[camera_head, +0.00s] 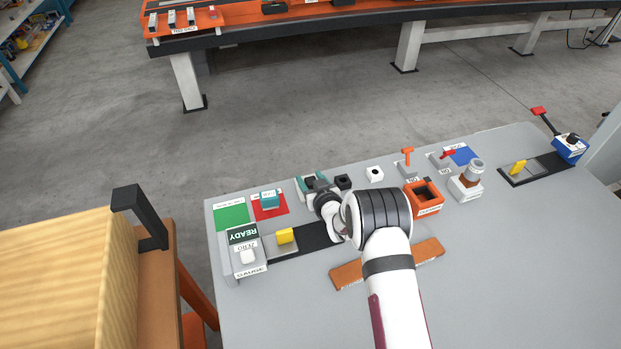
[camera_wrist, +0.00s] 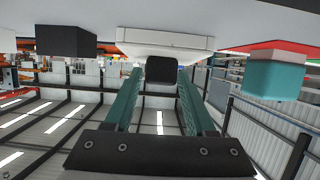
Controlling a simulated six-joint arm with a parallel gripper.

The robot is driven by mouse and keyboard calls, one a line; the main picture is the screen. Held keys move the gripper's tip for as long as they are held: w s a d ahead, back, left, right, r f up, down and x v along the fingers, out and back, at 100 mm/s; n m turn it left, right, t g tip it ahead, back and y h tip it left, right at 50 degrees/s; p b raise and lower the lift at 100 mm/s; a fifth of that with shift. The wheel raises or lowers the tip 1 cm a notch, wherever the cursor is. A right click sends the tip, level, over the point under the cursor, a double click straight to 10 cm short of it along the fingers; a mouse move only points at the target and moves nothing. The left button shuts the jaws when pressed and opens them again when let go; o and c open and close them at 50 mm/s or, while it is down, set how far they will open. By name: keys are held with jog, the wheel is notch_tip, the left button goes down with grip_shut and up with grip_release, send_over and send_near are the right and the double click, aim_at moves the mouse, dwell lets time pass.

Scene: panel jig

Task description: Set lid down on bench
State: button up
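The lid (camera_wrist: 165,45) is a white, flat piece with a black knob (camera_wrist: 161,70), seen in the wrist view, where the picture is upside down. Its white side lies close against the grey bench top; I cannot tell whether it touches. My gripper (camera_wrist: 161,84) has two teal fingers, one on each side of the knob, with what looks like a narrow gap on both sides. In the head view, my gripper (camera_head: 312,183) is low near the bench's far edge, and the lid is mostly hidden by it. The bench (camera_head: 290,305) is grey.
Beside my gripper stand a black block (camera_head: 343,182) and a white block (camera_head: 374,174). The near bench is clear.

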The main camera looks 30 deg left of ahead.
jog(key=shift+o, duration=1)
jog(key=shift+s+d+f, duration=0.1)
jog(key=shift+s+f, duration=0.05)
jog(key=shift+f, duration=0.35)
jog(key=shift+s+d+f, duration=0.1)
jog(key=shift+s+f, duration=0.05)
jog(key=shift+f, duration=0.35)
jog(key=v, duration=0.2)
jog(key=r+v, duration=0.1)
jog(key=v, duration=0.4)
jog(key=shift+w+r, duration=0.1)
jog(key=shift+r, duration=0.3)
jog(key=w+d+r+m+h, duration=0.2)
jog(key=d+r+m+h, duration=0.2)
jog(key=d+r, duration=0.5)
jog(key=s+d+r+m+g+h, duration=0.2)
jog(key=s+d, duration=0.3)
jog(key=d, duration=0.3)
jog(key=s+d+r+m+g+h, duration=0.25)
jog(key=s+d, duration=0.25)
jog(key=d, duration=0.3)
jog(key=s+d+r+m+g, duration=0.2)
jog(key=s+m, duration=0.1)
jog(key=s, duration=1)
jog(key=s+d+r+m+g, duration=0.2)
jog(key=s+m+g, duration=0.1)
jog(key=s, duration=1)
jog(key=shift+d, duration=0.35)
